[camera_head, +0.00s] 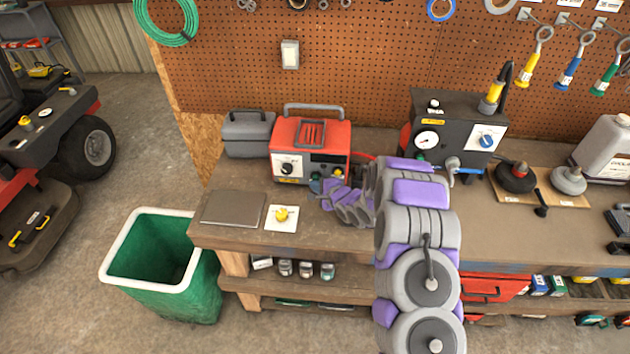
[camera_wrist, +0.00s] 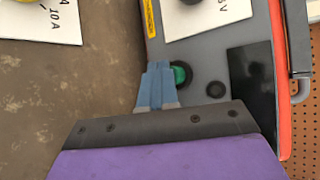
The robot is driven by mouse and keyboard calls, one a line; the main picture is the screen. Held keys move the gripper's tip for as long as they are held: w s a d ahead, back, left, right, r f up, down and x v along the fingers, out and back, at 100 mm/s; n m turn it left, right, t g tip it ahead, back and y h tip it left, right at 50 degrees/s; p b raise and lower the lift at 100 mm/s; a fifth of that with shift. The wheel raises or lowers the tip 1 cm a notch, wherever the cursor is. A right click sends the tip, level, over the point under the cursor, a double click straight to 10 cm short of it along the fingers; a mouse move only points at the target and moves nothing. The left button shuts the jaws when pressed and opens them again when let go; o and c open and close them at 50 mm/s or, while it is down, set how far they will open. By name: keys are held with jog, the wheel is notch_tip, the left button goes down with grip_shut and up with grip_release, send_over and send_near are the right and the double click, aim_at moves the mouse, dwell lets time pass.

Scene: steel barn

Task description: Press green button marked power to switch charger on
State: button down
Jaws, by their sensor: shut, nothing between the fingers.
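The charger (camera_head: 310,135) is a red box with a dark handle, standing on the workbench. Its grey front panel (camera_wrist: 190,50) fills the middle of the wrist view. The green button (camera_wrist: 181,74) sits on this panel in a dark ring, beside a small black round part (camera_wrist: 215,90) and a black rectangle (camera_wrist: 250,85). My gripper (camera_wrist: 159,68) is shut and empty, its blue fingertips right beside the button and overlapping its left edge. I cannot tell whether they touch it. In the head view my gripper (camera_head: 316,185) is low in front of the charger, and the button cannot be made out.
A white card with a yellow knob (camera_head: 281,213) lies on the bench (camera_head: 340,232) in front of the charger, near a flat grey plate (camera_head: 234,208). A grey case (camera_head: 248,134) stands left of the charger. A dark machine with a gauge (camera_head: 455,130) stands right.

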jog(key=shift+w, duration=0.35)
jog(key=shift+s, duration=0.1)
dwell(0.3)
jog(key=shift+s, duration=1.15)
jog(key=shift+s+a+p, duration=0.1)
jog(key=shift+s+p, duration=0.45)
jog(key=shift+s, duration=2.45)
